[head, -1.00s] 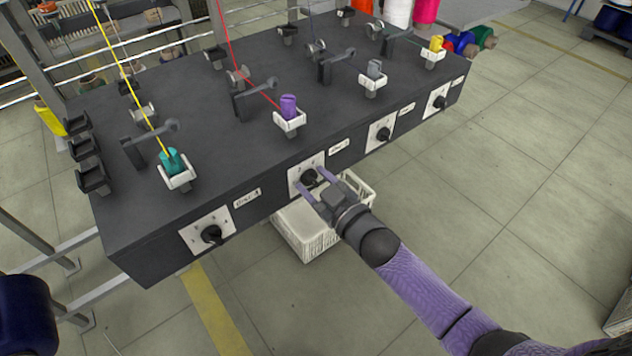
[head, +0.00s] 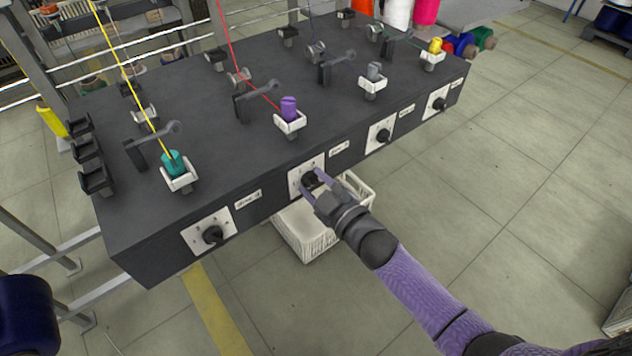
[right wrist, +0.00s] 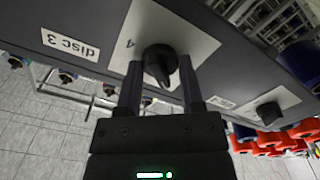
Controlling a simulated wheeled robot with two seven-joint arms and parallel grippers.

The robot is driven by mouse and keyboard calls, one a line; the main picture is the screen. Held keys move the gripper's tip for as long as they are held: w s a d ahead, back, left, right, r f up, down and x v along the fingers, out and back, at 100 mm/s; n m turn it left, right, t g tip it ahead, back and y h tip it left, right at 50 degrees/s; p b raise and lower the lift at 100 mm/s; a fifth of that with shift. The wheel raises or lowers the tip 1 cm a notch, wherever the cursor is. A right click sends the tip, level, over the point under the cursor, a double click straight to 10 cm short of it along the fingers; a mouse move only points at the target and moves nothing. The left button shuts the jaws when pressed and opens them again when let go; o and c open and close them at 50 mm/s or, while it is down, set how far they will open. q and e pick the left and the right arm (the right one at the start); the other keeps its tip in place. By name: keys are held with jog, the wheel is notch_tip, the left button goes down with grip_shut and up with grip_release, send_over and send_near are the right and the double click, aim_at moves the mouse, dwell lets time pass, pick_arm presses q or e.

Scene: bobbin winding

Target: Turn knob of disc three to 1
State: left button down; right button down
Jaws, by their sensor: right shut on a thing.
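The disc three knob (head: 309,179) is black, on a white dial plate on the front of the dark machine box. In the right wrist view the knob (right wrist: 159,62) sits between the fingers, its pointed end toward the bottom of the picture. The upside-down "disc 3" label (right wrist: 70,44) is beside it, and a 4 shows on the plate (right wrist: 190,28); the other marks are hidden or unclear. My right gripper (head: 313,183) is shut on the knob, one finger on each side. My left gripper is not in view.
Other black knobs are on the same front face, at left (head: 213,234) and right (head: 384,135) (head: 440,103). A white crate (head: 306,240) stands below the box, behind my right gripper. Threaded bobbins, such as the purple one (head: 289,107), stand on top.

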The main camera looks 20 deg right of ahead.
jog(key=n, duration=0.7)
jog(key=shift+f, duration=0.1)
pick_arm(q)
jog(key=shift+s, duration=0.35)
pick_arm(e)
jog(key=shift+n, duration=0.3)
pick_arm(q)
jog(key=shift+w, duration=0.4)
pick_arm(e)
jog(key=shift+n, duration=0.3)
jog(key=shift+c, duration=1.1)
grip_release()
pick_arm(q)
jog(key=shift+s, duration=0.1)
